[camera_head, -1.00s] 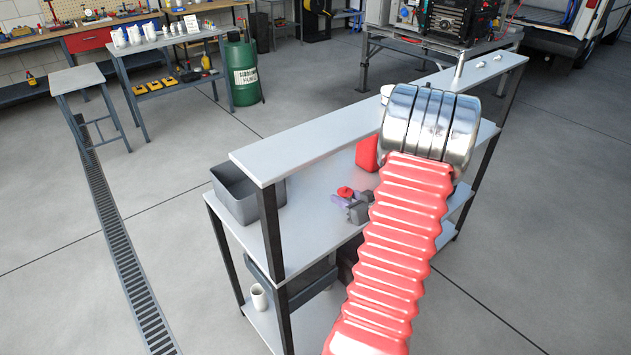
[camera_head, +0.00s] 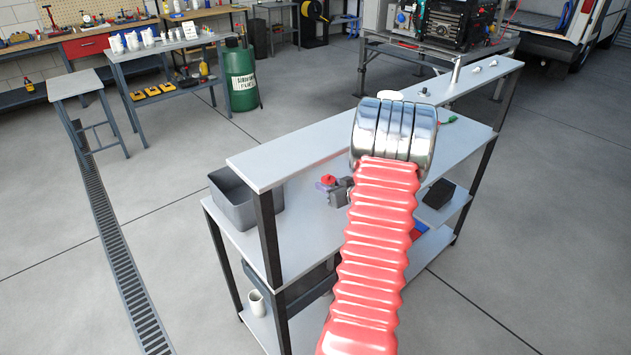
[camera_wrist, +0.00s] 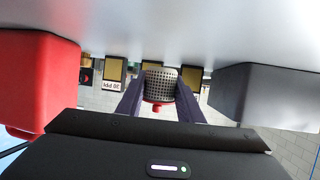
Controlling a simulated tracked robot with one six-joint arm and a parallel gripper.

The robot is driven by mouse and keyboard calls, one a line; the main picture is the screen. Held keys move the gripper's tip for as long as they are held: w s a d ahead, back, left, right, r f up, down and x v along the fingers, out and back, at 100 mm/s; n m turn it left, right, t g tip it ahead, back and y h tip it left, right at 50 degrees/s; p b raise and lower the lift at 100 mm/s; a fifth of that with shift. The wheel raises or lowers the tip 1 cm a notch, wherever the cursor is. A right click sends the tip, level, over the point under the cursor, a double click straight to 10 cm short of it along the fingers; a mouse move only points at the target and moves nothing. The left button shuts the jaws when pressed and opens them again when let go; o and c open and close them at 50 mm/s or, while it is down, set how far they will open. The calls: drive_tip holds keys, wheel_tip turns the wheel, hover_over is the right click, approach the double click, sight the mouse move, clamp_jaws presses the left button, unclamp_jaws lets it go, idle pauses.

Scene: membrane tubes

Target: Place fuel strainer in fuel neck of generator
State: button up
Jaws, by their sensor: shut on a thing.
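The fuel strainer is a grey mesh cylinder with a red end, seen between my two dark fingers in the wrist view (camera_wrist: 159,90). My gripper (camera_wrist: 160,98) is shut on it. In the head view, my gripper (camera_head: 331,187) is over the shelf's middle board, right of the grey bin, and the strainer's red end (camera_head: 328,180) points up. A black machine, seemingly the generator (camera_head: 455,25), is on a metal stand at the back. I cannot make out its fuel neck.
The shelf has a raised narrow top board (camera_head: 300,142) near my gripper. A grey bin (camera_head: 232,198) is on the middle board; its side fills the right of the wrist view. A red container (camera_wrist: 35,80) is at that view's left. Open floor surrounds the shelf.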

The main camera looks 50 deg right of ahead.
drive_tip(key=w, duration=0.1)
drive_tip(key=w+d, duration=0.1)
drive_tip(key=w, duration=0.1)
drive_tip(key=w+d, duration=0.1)
drive_tip(key=w, duration=0.1)
drive_tip(key=shift+w, duration=0.2)
drive_tip(key=shift+w+d, duration=0.2)
drive_tip(key=shift+w, duration=0.3)
drive_tip(key=shift+w+d, duration=0.2)
drive_tip(key=shift+w, duration=0.35)
wheel_tip(320, 180, down, 3)
drive_tip(key=shift+s+r, duration=0.15)
drive_tip(key=shift+r, duration=0.05)
drive_tip(key=shift+f, duration=0.25)
drive_tip(key=shift+f, duration=0.2)
drive_tip(key=o, duration=1.1)
